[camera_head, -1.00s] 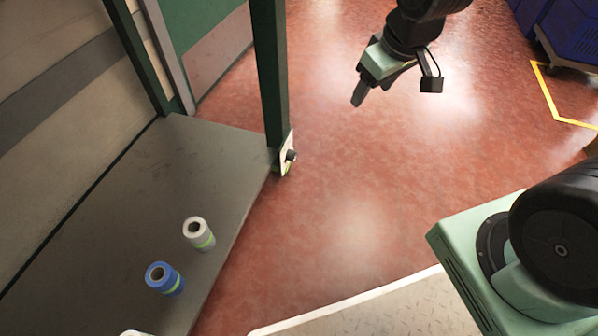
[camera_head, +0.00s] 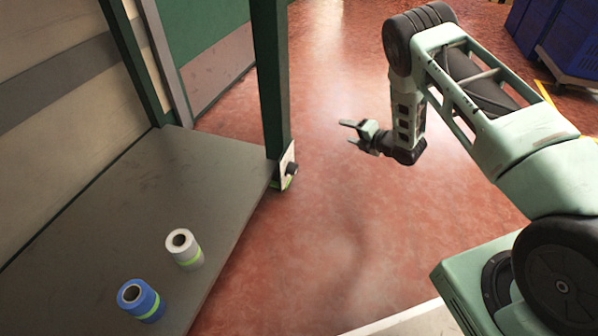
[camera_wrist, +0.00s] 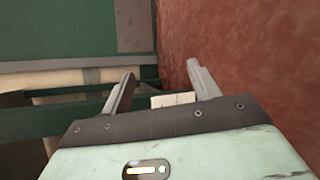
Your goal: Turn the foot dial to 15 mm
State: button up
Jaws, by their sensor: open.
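The foot dial (camera_head: 291,169) is a small dark knob on a pale plate (camera_head: 285,160) low on the green post, at the corner of the grey shelf. Its setting is too small to read. My gripper (camera_head: 352,132) is open and empty, to the right of the dial and apart from it, with its fingers pointing left. In the wrist view my gripper (camera_wrist: 160,85) shows two spread fingers, with a pale plate (camera_wrist: 173,99) partly visible between them. The knob cannot be made out there.
A white roll (camera_head: 184,249) and a blue roll (camera_head: 140,300) stand on the grey shelf (camera_head: 190,185). The green post (camera_head: 270,85) rises at its corner. Blue crates (camera_head: 570,40) stand at the far right. The red floor between post and arm is clear.

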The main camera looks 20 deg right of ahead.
jog(key=s+a+f+n+y, duration=0.2)
jog(key=s+f+n+y, duration=0.2)
jog(key=f+n, duration=0.15)
jog(key=n+g+y, duration=0.2)
jog(key=n+y, duration=0.2)
jog(key=n, duration=0.1)
send_near(297, 170)
jog(key=shift+b+x, duration=4.6)
jog(key=shift+b, duration=0.1)
jog(key=c, duration=1)
